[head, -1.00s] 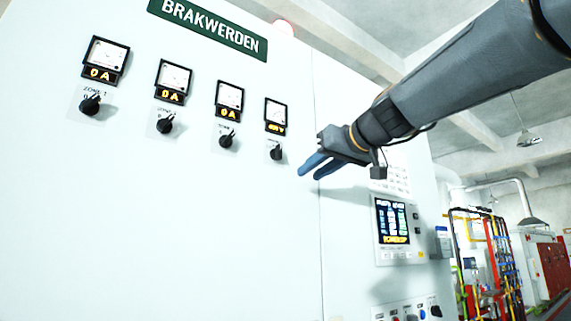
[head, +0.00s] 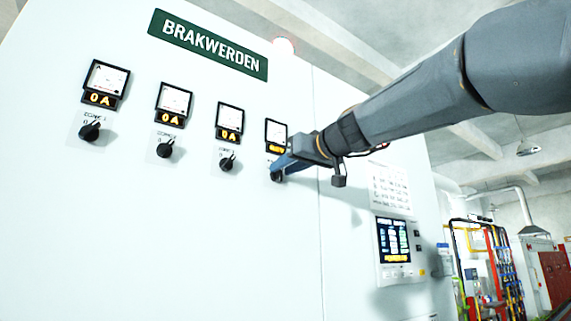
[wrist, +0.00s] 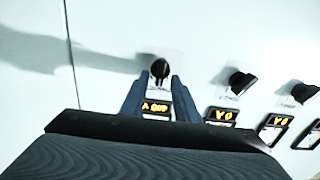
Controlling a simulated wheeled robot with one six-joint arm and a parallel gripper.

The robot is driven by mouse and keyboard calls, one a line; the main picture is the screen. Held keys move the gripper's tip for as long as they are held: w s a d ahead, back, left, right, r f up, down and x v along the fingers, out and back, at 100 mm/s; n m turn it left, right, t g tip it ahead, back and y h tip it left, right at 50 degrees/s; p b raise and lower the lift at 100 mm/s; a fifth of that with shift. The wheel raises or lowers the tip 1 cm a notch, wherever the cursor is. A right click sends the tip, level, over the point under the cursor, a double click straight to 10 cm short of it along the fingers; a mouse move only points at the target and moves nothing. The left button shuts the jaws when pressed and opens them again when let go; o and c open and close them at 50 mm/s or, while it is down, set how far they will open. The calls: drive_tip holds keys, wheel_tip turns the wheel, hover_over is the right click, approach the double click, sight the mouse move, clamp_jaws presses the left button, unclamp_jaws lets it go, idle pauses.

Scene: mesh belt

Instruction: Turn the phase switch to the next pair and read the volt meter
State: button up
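The phase switch (head: 276,176) is a black rotary knob below the volt meter (head: 276,132), the rightmost of the row. My gripper (head: 281,169) has blue fingers that reach the switch from the upper right and partly cover it. The wrist view is upside down. There the switch (wrist: 160,68) stands between and just past the two fingertips (wrist: 159,82); I cannot tell whether they touch it. The fingers are apart. The orange volt display (wrist: 156,107) shows between them, seeming to read about 400 V, partly hard to make out.
Three ammeters (head: 106,80), each showing 0 A, have their own black knobs (head: 165,149) to the left on the white cabinet. A screen panel (head: 393,240) sits at lower right, below a posted sheet (head: 390,190). The cabinet front below the knobs is clear.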

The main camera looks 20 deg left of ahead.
clamp_jaws()
drive_tip(key=shift+m, duration=0.3)
drive_tip(key=shift+w+d+f+m+b, duration=0.15)
drive_tip(key=shift+m+b, duration=0.3)
drive_tip(key=shift+m, duration=1.65)
drive_tip(key=shift+w+d+m+b, duration=0.15)
drive_tip(key=shift+m+b, duration=0.25)
drive_tip(key=shift+m, duration=1.7)
unclamp_jaws()
